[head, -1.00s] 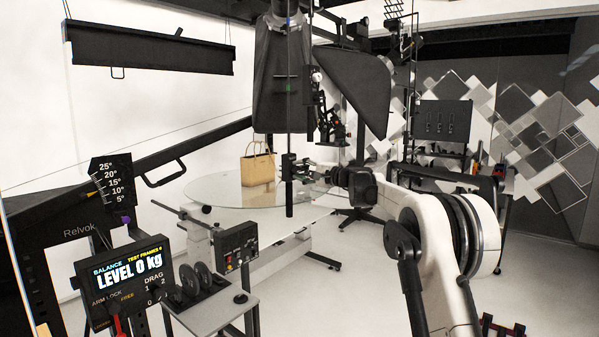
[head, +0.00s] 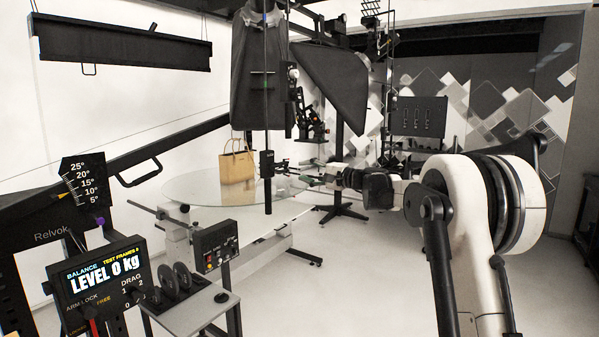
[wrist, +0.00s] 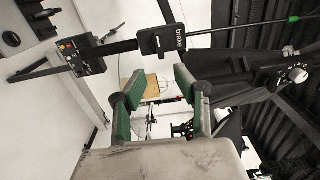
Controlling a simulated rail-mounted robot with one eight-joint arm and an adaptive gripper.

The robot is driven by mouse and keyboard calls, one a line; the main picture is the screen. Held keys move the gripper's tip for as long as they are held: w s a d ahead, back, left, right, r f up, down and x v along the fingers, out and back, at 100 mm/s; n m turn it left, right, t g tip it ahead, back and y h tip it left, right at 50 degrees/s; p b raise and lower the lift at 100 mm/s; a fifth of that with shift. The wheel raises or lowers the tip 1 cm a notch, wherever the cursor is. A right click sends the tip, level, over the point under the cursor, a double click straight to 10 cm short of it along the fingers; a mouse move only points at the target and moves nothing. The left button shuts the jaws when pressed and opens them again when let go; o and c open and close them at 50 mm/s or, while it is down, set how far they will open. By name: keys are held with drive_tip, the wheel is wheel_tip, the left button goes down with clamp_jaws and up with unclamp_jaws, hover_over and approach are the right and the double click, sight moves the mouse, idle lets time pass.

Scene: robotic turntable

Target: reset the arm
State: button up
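My gripper (head: 306,174) is at the end of my white arm, right of the glass turntable in the head view. In the wrist view my gripper (wrist: 158,76) has its two green-padded fingers spread, with nothing held between them. A black block marked "brake" (wrist: 162,38) is beyond the fingertips; it appears to be the block on the vertical pole (head: 267,163) in the head view. My gripper looks apart from it. The tan handbag (head: 238,166) stands upright on the turntable (head: 200,188); part of it shows beyond the fingers in the wrist view (wrist: 142,84).
A balance panel (head: 100,283) reads "LEVEL 0 kg", with arm lock and drag labels. A small button box (head: 216,246) stands behind a side table (head: 195,312) with black discs. A dark hood (head: 330,85) hangs above. White floor at lower middle is clear.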

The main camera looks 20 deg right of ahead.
drive_tip(key=shift+s, duration=0.1)
drive_tip(key=s+a+f+n+g+h+b, duration=0.15)
drive_tip(key=s+a, duration=0.25)
drive_tip(key=s, duration=0.6)
drive_tip(key=s+a+f+n+g+h, duration=0.2)
drive_tip(key=s+a, duration=0.2)
drive_tip(key=s, duration=0.5)
drive_tip(key=s+a+f+n+g+h, duration=0.2)
drive_tip(key=s+a, duration=0.2)
drive_tip(key=s, duration=0.6)
drive_tip(key=s+d+f+n+h, duration=0.1)
drive_tip(key=s+f+h, duration=0.1)
drive_tip(key=s+f, duration=0.4)
drive_tip(key=s+d+f+n+h+b, duration=0.1)
drive_tip(key=s+f, duration=0.5)
drive_tip(key=s, duration=0.7)
drive_tip(key=s+d+f+n+h, duration=0.2)
drive_tip(key=s+f, duration=0.4)
drive_tip(key=s, duration=0.4)
drive_tip(key=shift+g+h, duration=0.45)
drive_tip(key=shift+h, duration=0.2)
drive_tip(key=shift+r+n, duration=0.1)
drive_tip(key=shift+n, duration=0.15)
